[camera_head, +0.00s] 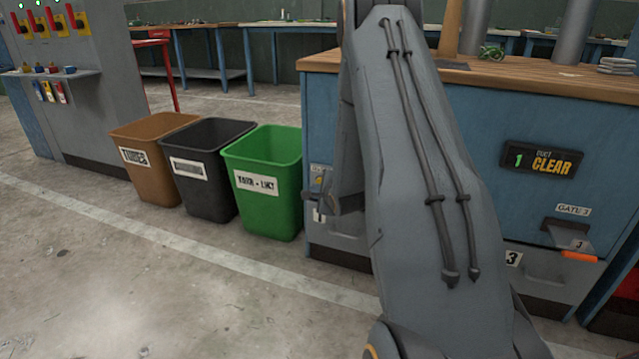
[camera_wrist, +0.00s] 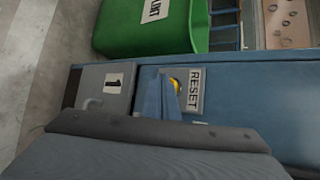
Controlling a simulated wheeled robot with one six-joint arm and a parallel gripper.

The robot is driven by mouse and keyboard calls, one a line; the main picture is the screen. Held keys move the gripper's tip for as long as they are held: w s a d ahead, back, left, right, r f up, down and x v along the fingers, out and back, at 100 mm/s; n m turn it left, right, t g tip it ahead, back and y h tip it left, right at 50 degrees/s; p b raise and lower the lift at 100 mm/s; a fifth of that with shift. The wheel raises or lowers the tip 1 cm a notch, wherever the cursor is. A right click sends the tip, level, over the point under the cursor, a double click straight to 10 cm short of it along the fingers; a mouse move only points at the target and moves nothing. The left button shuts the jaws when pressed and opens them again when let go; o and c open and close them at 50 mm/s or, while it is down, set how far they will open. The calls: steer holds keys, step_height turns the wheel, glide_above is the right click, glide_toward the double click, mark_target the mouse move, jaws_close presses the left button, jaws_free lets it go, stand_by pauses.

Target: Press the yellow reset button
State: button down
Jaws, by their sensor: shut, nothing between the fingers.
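The yellow reset button (camera_wrist: 175,85) shows in the wrist view as a small yellow spot beside a plate lettered RESET (camera_wrist: 195,90) on the blue cabinet. A blue angled piece (camera_wrist: 161,98) covers part of it. In the head view a small yellow spot (camera_head: 319,181) shows on the cabinet's left front, just left of my arm. My gripper (camera_head: 333,205) appears as a small dark end just below and to the right of that spot, shut and empty. I cannot tell whether it touches the cabinet. A grey body with a dark edge fills the bottom of the wrist view.
The blue cabinet (camera_head: 480,185) has a wooden top, a CLEAR display (camera_head: 542,159) and an orange-handled gate 3 (camera_head: 578,256). Green (camera_head: 264,215), black (camera_head: 208,190) and brown (camera_head: 150,180) bins stand left of it. The floor in front of the bins is free.

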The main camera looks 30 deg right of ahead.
steer(key=shift+s+a, duration=0.1)
steer(key=shift+s+a+p, duration=0.6)
steer(key=shift+s+a, duration=0.15)
steer(key=shift+a, duration=0.25)
steer(key=shift+s+a+p, duration=0.6)
steer(key=shift+s+a, duration=0.15)
steer(key=shift+a, duration=0.2)
